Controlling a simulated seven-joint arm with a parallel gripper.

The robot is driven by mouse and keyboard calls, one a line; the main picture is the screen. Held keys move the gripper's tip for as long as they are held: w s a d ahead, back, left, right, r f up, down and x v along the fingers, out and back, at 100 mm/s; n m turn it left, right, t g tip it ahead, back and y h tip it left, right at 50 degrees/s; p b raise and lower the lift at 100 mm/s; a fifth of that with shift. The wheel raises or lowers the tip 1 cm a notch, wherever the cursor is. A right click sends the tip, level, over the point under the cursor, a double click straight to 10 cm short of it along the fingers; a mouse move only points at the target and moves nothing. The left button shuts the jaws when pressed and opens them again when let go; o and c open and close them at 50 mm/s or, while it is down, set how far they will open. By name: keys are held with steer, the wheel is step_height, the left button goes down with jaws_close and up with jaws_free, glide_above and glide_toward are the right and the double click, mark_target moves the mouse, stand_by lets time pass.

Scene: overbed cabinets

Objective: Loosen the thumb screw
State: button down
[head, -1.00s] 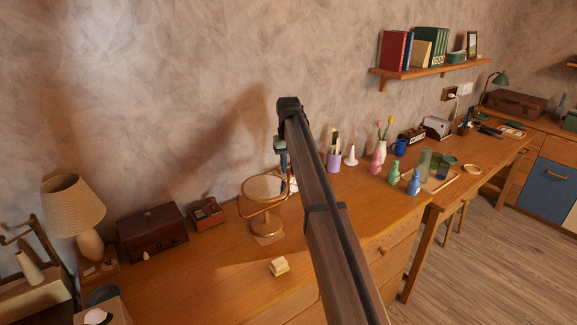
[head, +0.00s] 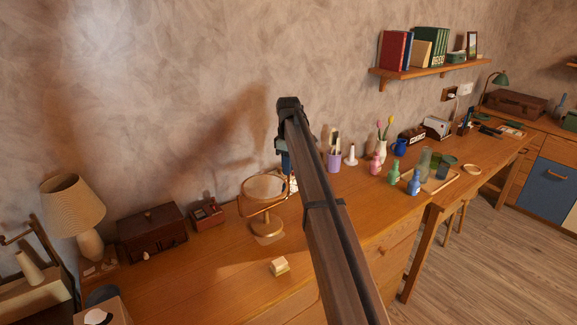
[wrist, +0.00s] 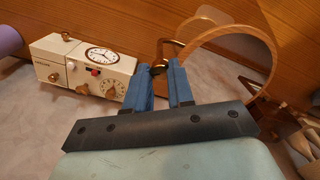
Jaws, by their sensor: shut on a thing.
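A round mirror in a copper-coloured frame (head: 264,187) stands upright on a round-based stand on the wooden desk. Its rim (wrist: 272,55) and curved brass bracket (wrist: 169,44) show in the wrist view. My gripper (wrist: 159,67) has blue fingers at the side of the mirror, shut on a small dark brass piece at the bracket, apparently the thumb screw (wrist: 158,69). The fingers cover most of this piece. In the head view my gripper (head: 286,161) is just right of the mirror, partly behind my arm, and the screw cannot be made out.
A small cream block (head: 279,266) lies before the mirror.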

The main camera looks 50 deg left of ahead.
steer(key=shift+n, duration=2)
steer(key=c, duration=1)
jaws_free()
step_height(320, 180, up, 14)
steer(key=shift+f, duration=0.1)
